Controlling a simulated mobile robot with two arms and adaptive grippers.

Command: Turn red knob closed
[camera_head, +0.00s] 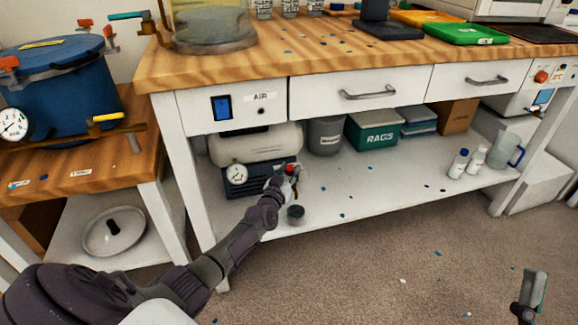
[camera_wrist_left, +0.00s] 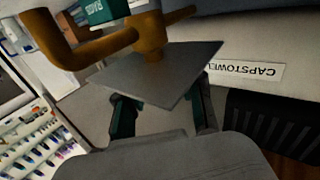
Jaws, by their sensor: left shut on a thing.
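The red knob (camera_head: 289,168) shows as a small red spot at the front right of the air compressor (camera_head: 262,143), under the bench. My left gripper (camera_head: 287,179) reaches in low and is shut on the knob, covering most of it. In the left wrist view my gripper's two dark fingers (camera_wrist_left: 160,108) run up to a grey square plate (camera_wrist_left: 165,72) that hides their tips. Brass piping (camera_wrist_left: 151,38) stands behind this plate. The knob's red does not show there, and its turn angle cannot be told. My right gripper (camera_head: 528,295) hangs over the carpet at lower right.
A grey bin (camera_head: 325,137) and a green RAGS box (camera_head: 372,132) stand behind to the right. The bench leg (camera_head: 188,190) is close left of my forearm.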

